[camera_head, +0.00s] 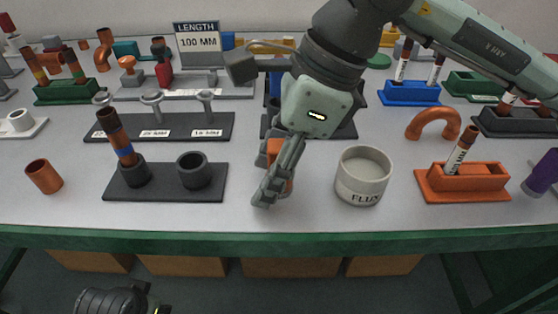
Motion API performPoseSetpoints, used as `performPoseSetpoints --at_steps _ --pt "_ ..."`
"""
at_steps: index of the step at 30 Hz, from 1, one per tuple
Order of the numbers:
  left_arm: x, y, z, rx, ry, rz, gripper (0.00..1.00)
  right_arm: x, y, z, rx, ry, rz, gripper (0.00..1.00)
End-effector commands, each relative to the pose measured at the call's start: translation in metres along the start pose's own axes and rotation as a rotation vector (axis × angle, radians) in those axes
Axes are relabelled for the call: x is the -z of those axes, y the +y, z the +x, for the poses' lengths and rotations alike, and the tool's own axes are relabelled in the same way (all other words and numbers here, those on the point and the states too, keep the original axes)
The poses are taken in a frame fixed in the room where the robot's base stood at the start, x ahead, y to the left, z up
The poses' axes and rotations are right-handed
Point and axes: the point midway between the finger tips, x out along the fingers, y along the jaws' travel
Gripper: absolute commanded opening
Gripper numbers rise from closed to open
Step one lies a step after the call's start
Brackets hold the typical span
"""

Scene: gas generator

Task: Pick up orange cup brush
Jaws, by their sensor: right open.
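An orange item (274,147), which appears to be the orange cup brush, is on the near middle of the table. It is mostly hidden behind my right gripper (268,196). The right gripper reaches down from the upper right with its fingers at the orange item. It is open, and I cannot tell whether the fingers touch the item. Only a dark part of my left arm shows at the bottom left, below the table edge; its gripper fingers are not visible.
A white FLUX pot (361,184) stands just right of the right gripper. A black two-cup holder (150,193) is to the left, with a copper cup (44,176) beyond it. An orange holder (462,188) is at the right. The green table edge (300,240) runs along the front.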

Motion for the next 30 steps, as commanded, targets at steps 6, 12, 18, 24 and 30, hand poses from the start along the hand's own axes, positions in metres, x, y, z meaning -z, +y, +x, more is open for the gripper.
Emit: performPoseSetpoints --at_steps 6,12,18,24,30 --pt "0.0001 0.0001 0.0001 0.000 0.000 0.000 0.40 0.0000 0.0001 -0.0002 -0.001 0.000 0.000 0.39" --pt "0.0001 0.0001 0.0001 0.000 0.001 0.001 0.40 0.0001 0.0000 -0.0004 -0.001 0.000 0.000 0.14" --pt "0.0002 0.0001 0.0001 0.000 0.001 0.001 0.40 0.0003 0.0001 -0.0003 -0.001 0.001 0.001 0.02" --pt "0.0002 0.0001 0.0001 0.000 0.001 0.001 0.40 0.0003 0.0000 -0.0005 -0.001 0.001 0.001 0.02" --pt "-0.0001 0.0001 0.0006 0.001 0.000 0.001 0.40 -0.0034 -0.0002 -0.0084 0.000 0.000 0.000 0.02"
